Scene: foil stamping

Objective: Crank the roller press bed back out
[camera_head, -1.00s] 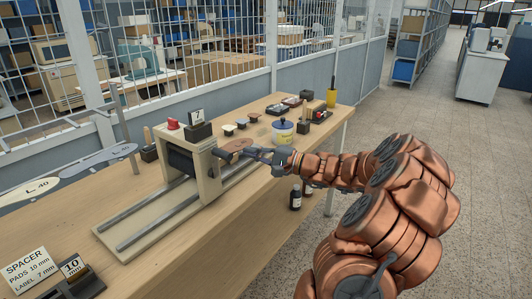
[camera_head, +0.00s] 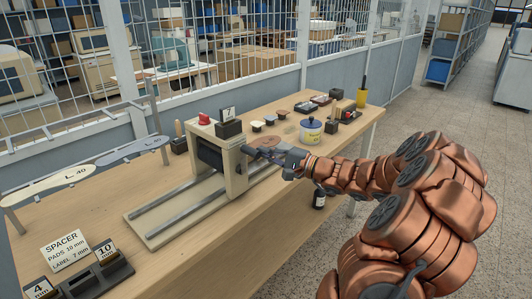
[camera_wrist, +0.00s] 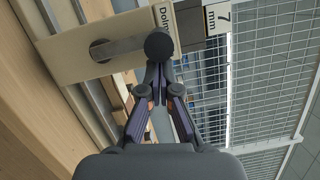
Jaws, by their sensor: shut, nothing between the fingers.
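The beige roller press (camera_head: 232,172) stands on the wooden bench, with two grey rails (camera_head: 178,208) running out to the front left. No bed plate shows on these front rails. In the wrist view, a flat grey crank arm (camera_wrist: 122,46) on the press side plate (camera_wrist: 80,52) ends in a dark round knob (camera_wrist: 158,45). My gripper (camera_head: 258,153) is beside the press's right side. In the wrist view my gripper (camera_wrist: 156,76) is shut and empty, its fingertips close to the knob; I cannot tell whether they touch it.
A "7 mm" block (camera_head: 228,128) sits on the press. A spacer sign (camera_head: 65,250) and a dark block holder (camera_head: 100,282) are at the front left. A white jar (camera_head: 311,130) and small items stand behind my gripper. A wire mesh wall (camera_head: 220,55) lies beyond the bench.

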